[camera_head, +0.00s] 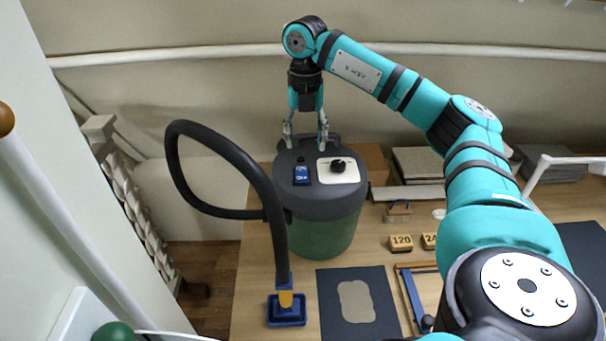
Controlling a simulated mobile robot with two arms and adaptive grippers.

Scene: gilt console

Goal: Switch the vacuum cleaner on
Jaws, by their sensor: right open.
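The vacuum cleaner (325,228) stands upright on the wooden table, with a green drum and a dark grey lid. On its lid are a small blue panel (301,175) with pale markings and a black knob (338,165) on a white plate. A black hose (262,185) arcs out to the left and down to a blue nozzle (286,310). My right gripper (306,142) points down, open and empty, over the back of the lid, close to the dark handle there. Whether its fingertips touch the lid or handle I cannot tell. My left gripper is out of view.
A dark mat (380,285) with a pale patch lies in front of the vacuum cleaner. Wooden blocks with numbers (401,242) and a blue-handled tool (413,303) lie to its right. A cardboard box (374,160) and flat stacks (418,163) stand behind, near the wall.

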